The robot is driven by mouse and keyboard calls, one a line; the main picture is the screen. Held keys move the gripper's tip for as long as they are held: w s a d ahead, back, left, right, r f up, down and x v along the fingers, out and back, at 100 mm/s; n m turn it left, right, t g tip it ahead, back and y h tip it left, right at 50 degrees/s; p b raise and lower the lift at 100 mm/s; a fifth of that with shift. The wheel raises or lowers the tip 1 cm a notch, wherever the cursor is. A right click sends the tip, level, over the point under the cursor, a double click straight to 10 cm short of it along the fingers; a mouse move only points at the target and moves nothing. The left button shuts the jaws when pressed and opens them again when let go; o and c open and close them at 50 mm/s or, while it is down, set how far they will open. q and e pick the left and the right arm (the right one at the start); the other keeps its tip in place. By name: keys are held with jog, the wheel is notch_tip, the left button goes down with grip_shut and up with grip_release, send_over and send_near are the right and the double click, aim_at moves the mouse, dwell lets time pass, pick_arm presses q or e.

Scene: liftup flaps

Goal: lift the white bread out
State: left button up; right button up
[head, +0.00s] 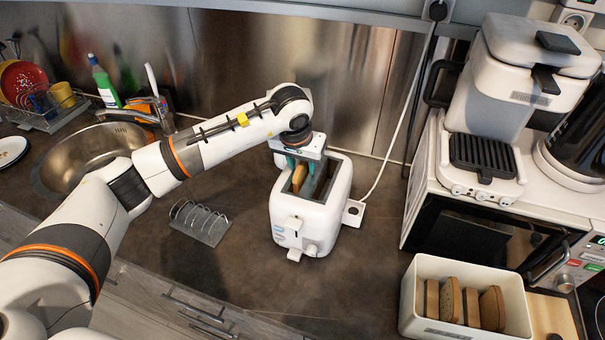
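The white toaster (321,215) stands on the dark counter in the middle of the head view. A pale tan slice of bread (299,178) shows upright in its left slot, its lower part hidden inside. My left gripper (302,167) points down over the toaster's top opening, with its teal fingertips close to the bread. The fingers look apart, but whether they touch or grip the slice cannot be told. My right gripper is not in view.
A wire toast rack (201,222) stands left of the toaster. A white bread bin (416,305) with several slices is at the lower right. A microwave (480,225) stands at the right, and a sink (85,160) lies at the left. The counter before the toaster is clear.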

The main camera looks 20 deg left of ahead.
pick_arm(q)
grip_shut()
